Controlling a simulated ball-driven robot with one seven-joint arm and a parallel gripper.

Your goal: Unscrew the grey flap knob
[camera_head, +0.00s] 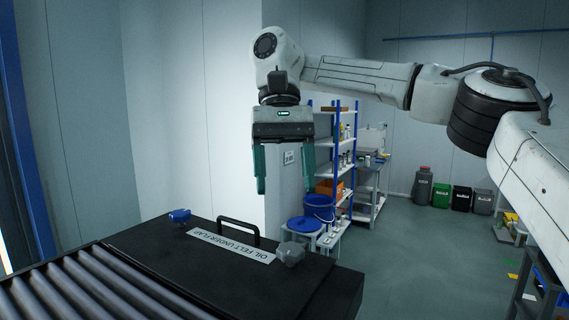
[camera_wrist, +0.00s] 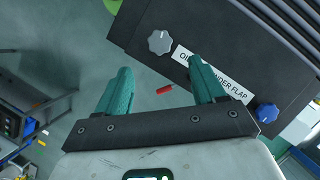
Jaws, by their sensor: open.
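The grey knob (camera_head: 291,253) sits on the right part of a black flap panel (camera_head: 150,244), right of the label reading "OIL FELT UNDER FLAP" (camera_head: 231,246). The grey knob also shows in the wrist view (camera_wrist: 160,42), beyond the fingertips and between them in width. A blue knob (camera_head: 180,215) sits at the panel's left; it also shows in the wrist view (camera_wrist: 267,113). My gripper (camera_head: 285,190) is open and empty, pointing down above the panel, apart from both knobs. Its teal fingers (camera_wrist: 160,78) are wide apart in the wrist view.
A black handle (camera_head: 238,228) rises from the panel behind the label. Metal rollers (camera_head: 90,288) lie in front of it. A shelf rack (camera_head: 335,160), a blue bucket (camera_head: 319,207) and several bins (camera_head: 441,195) stand behind. A small red item (camera_wrist: 165,90) lies on the floor.

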